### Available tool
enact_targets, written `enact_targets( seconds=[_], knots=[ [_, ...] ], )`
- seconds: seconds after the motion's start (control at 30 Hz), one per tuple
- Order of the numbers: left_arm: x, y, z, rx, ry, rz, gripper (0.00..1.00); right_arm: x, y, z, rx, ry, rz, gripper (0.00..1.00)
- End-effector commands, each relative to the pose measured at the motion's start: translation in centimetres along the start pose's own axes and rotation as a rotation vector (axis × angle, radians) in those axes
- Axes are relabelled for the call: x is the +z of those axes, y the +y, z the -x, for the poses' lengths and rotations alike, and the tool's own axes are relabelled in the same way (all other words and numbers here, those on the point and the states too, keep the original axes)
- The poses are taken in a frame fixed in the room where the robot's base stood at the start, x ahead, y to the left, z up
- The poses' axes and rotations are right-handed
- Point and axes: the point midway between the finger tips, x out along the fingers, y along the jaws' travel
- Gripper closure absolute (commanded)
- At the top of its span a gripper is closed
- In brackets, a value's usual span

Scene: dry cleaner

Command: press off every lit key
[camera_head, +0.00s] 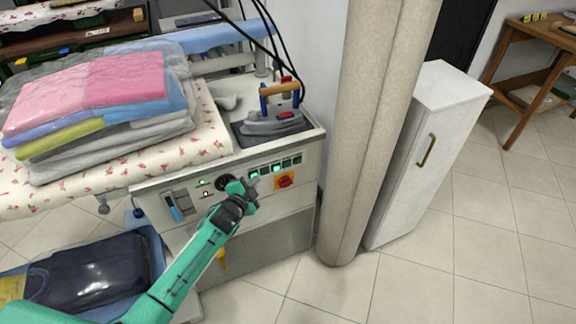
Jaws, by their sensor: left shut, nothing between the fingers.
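The ironing station's control panel (296,195) faces me. A row of several small keys (276,167) glows green along its upper part, and some look brighter than others. My left gripper (254,184) is shut and empty at the panel, just below the left end of the key row. I cannot tell whether its tips touch a key. The gripper may hide part of the row's left end. A red rotary switch on a yellow plate (285,180) sits right of the gripper. Small green and orange lamps (205,194) sit left of it. My right gripper is not in view.
An iron (273,122) rests on top of the station, with cables above it. Folded, wrapped clothes (90,100) lie on the flowered board (212,140). A beige column (365,130) and a white cabinet (425,150) stand to the right. Floor is clear in front of them.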

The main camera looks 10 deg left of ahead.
Motion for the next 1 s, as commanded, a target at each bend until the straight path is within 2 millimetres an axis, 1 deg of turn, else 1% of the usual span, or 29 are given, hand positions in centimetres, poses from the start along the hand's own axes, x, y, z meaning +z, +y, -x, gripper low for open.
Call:
enact_targets(
  seconds=[0.27,0.57,0.83,1.0],
  knots=[
    [0.1,-0.1,-0.1,0.000,-0.001,0.000,1.00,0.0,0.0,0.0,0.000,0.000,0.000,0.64],
    [-0.3,0.4,0.6,0.001,-0.002,0.000,1.00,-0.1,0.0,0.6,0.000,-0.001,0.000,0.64],
    [-0.4,0.5,0.7,0.000,-0.001,0.000,1.00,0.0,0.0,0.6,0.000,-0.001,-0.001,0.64],
    [-1.1,1.0,1.4,0.001,0.000,0.002,1.00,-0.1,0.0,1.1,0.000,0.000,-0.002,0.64]
  ],
)
